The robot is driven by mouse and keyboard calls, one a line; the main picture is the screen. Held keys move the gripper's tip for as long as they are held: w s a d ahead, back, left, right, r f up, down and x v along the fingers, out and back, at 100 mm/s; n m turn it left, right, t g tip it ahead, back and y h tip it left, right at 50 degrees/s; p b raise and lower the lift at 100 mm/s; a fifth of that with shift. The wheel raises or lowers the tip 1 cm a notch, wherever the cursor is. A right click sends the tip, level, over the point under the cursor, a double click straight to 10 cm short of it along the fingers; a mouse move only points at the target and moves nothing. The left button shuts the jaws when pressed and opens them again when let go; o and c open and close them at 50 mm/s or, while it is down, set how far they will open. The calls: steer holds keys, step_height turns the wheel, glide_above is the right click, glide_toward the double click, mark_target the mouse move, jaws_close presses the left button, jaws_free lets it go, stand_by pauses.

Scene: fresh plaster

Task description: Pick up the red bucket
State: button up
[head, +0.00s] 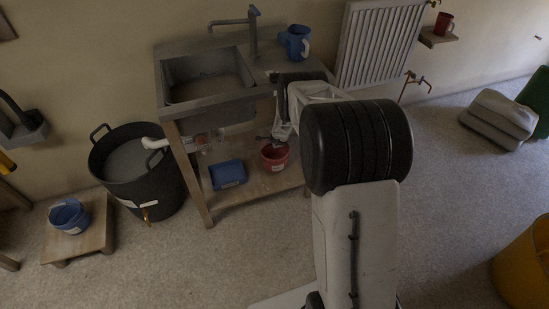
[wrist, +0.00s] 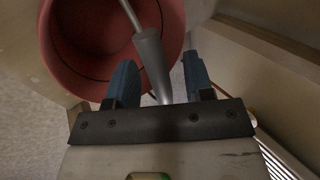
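The red bucket (head: 274,161) stands on the lower wooden shelf under the sink bench in the head view. In the wrist view the red bucket (wrist: 172,22) fills the upper left, and I look into its open mouth. Its handle (wrist: 152,62) has a grey grip that passes between my fingers. My gripper (wrist: 159,62) is open, with a blue finger on each side of the grip and visible gaps. In the head view my gripper (head: 283,131) is just above the bucket, partly hidden by my arm.
A blue container (head: 227,174) sits on the same shelf (head: 250,190). The sink bench top (head: 185,105) is above my gripper, holding a blue jug (head: 296,42). A black tub (head: 170,185) stands left, and a blue bucket (head: 69,216) is on a low stand.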

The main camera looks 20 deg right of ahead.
jaws_close()
steer(key=shift+r, duration=0.2)
steer(key=shift+r, duration=1.75)
steer(key=shift+s+f, duration=0.15)
steer(key=shift+s, duration=0.05)
steer(key=s+a+r, duration=0.1)
steer(key=s+a, duration=0.2)
steer(key=s, duration=1.2)
steer(key=shift+r, duration=0.25)
steer(key=shift+s, duration=0.1)
